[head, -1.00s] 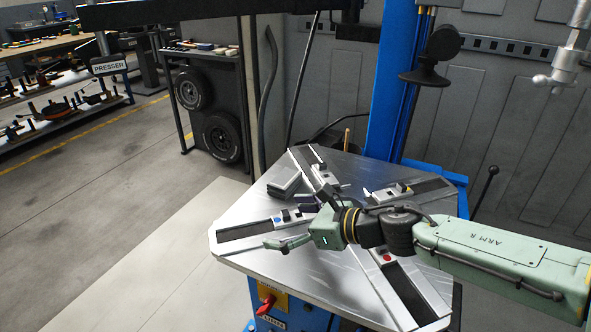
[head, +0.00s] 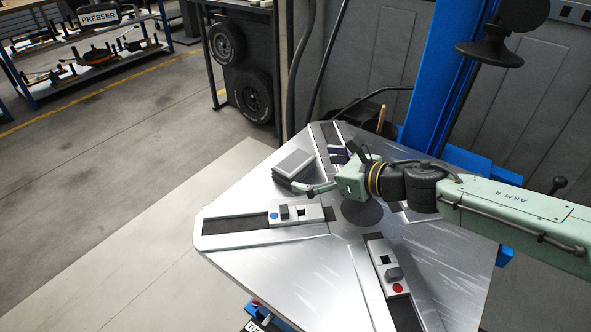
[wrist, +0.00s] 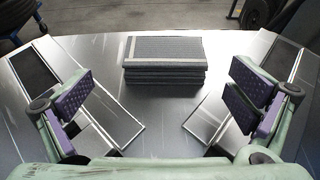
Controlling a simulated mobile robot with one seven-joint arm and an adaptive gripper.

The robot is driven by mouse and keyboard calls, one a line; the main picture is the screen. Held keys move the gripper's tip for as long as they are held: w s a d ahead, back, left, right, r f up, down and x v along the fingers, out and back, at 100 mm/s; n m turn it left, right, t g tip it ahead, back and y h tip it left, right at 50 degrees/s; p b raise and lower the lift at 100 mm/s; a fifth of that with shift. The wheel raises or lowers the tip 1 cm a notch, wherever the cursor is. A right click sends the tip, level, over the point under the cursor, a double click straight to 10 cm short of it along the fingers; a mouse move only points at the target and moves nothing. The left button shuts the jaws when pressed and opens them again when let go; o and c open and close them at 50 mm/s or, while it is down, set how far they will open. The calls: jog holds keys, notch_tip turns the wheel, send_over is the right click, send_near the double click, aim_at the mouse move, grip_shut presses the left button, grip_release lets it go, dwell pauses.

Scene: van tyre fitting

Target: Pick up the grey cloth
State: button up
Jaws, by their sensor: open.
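The grey cloth (head: 294,165) is a folded, flat stack on the metal table top, left of my gripper in the head view.
The metal table top (head: 285,262) carries slide clamps, one with a blue dot (head: 295,213) and one with a red dot (head: 387,266). A blue column (head: 437,90) stands behind. Tyres (head: 250,95) sit on a rack at the back. Bare table lies in front.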

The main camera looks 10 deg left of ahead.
aim_at(301, 167)
jog(key=b+x, duration=0.1)
jog(key=x, duration=0.4)
jog(key=shift+w+d+f+b, duration=0.15)
jog(key=shift+w+f+b, duration=0.05)
jog(key=shift+w+b, duration=0.15)
jog(key=shift+w+a, duration=0.1)
jog(key=shift+a, duration=0.15)
jog(key=c, duration=0.9)
